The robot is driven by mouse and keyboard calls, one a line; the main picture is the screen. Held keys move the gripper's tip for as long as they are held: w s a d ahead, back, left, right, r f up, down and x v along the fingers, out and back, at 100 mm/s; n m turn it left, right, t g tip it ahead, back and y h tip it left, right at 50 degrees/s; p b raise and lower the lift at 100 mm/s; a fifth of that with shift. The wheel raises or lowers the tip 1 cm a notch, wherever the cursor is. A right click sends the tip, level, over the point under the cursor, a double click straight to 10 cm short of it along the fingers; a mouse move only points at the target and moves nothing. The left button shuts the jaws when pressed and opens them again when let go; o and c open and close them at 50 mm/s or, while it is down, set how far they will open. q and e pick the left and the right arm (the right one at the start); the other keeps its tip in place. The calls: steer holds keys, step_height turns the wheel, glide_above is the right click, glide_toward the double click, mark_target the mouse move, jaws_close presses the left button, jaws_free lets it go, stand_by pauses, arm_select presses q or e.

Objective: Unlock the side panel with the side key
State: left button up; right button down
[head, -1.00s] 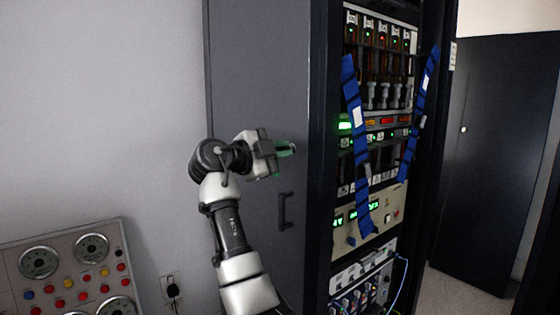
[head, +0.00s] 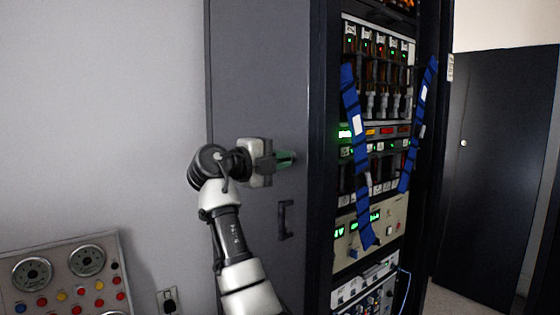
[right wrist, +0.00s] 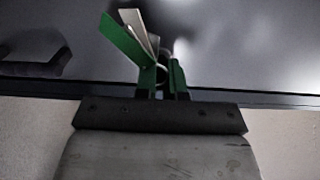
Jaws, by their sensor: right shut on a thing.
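The side panel (head: 262,75) is the tall grey side of the rack, with a dark handle (head: 285,220). My right gripper (head: 286,159) is at the panel above the handle, its green fingers pointing right. In the right wrist view the gripper (right wrist: 158,72) is shut on the side key (right wrist: 138,27), a pale, flat piece standing out between the green fingers. A small dark ring shows between the fingers there. The key's far end and any lock are not clear, so I cannot tell whether the key is in a lock. My left gripper is not in view.
The rack front (head: 385,130) with lit modules and blue straps is right of the panel. A gauge board (head: 70,275) is at the lower left, with a wall plug (head: 168,300) beside it. A dark door (head: 490,160) is at far right.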

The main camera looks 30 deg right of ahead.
steer(key=c, duration=1.4)
jaws_free()
steer(key=shift+c, duration=0.2)
steer(key=shift+o, duration=1.1)
steer(key=shift+s, duration=0.2)
steer(key=shift+f, duration=0.1)
